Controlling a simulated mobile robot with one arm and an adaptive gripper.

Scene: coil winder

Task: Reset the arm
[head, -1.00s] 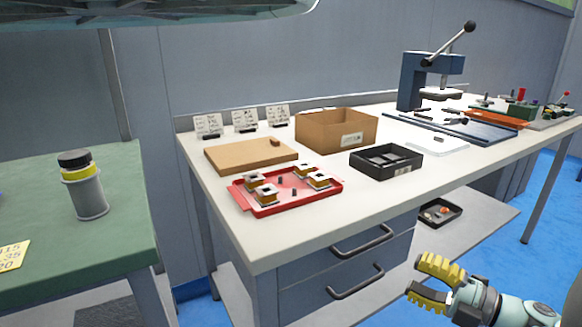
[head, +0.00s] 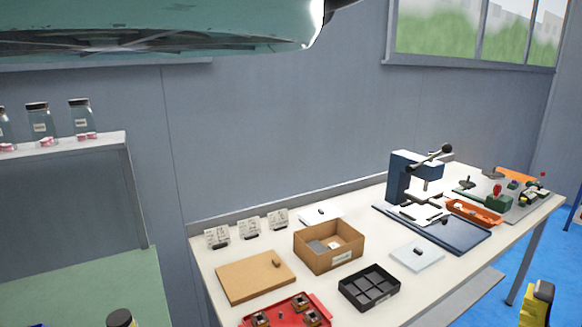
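My gripper (head: 537,302) shows only in part at the bottom right edge of the head view. A yellow finger pad and a dark joint part are visible, and the rest is cut off by the frame. It is off the front side of the white workbench (head: 225,268), apart from everything on it. I see nothing held in it, but the gap between the fingers cannot be made out.
On the bench are a red tray (head: 274,319) with coils, a cardboard box (head: 318,262), a black compartment tray (head: 352,292), a brown board (head: 238,281) and a blue press (head: 400,176). A green table (head: 110,285) stands left. Floor shows at right.

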